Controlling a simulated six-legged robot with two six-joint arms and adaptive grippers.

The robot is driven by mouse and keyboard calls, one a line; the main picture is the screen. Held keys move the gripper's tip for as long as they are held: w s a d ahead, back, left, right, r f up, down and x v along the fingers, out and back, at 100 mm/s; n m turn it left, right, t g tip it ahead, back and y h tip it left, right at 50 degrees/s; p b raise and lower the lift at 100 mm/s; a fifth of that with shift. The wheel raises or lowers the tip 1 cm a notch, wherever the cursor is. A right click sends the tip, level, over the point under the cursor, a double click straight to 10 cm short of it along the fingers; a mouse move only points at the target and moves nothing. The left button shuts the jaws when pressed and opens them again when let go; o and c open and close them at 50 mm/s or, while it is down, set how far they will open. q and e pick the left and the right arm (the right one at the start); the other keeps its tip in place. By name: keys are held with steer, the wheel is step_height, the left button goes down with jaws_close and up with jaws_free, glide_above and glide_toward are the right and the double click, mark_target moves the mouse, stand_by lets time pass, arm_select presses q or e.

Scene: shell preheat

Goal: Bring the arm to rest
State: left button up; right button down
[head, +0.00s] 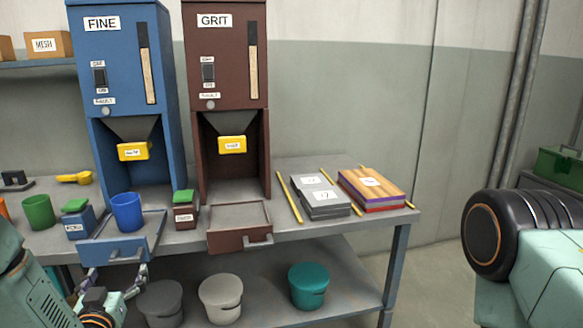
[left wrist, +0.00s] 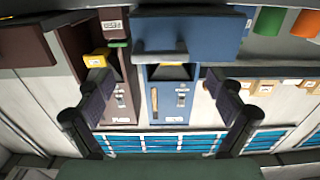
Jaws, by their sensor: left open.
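My left gripper (head: 116,276) is low at the bench's front edge, just below the handle of the blue drawer (head: 150,238). In the left wrist view its two dark fingers (left wrist: 157,80) are spread wide with nothing held between them. The pulled-out blue drawer (left wrist: 222,28) and its handle show there beyond the fingertips. I cannot tell whether a finger touches the handle. A blue cup (head: 127,212) stands upright on the drawer. My right gripper is not in view; only part of my right arm shows at the right.
The blue FINE machine (head: 131,75) and brown GRIT machine (head: 225,95) stand on the bench. The brown drawer (head: 238,238) sticks out too. Several lidded buckets, one teal (head: 308,285), stand on the lower shelf. A green cup (head: 38,211) stands left. Floor right of the bench is clear.

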mark_target(124, 261)
arm_select(q)
steer(key=shift+x, duration=2.55)
steer(key=shift+d, duration=0.1)
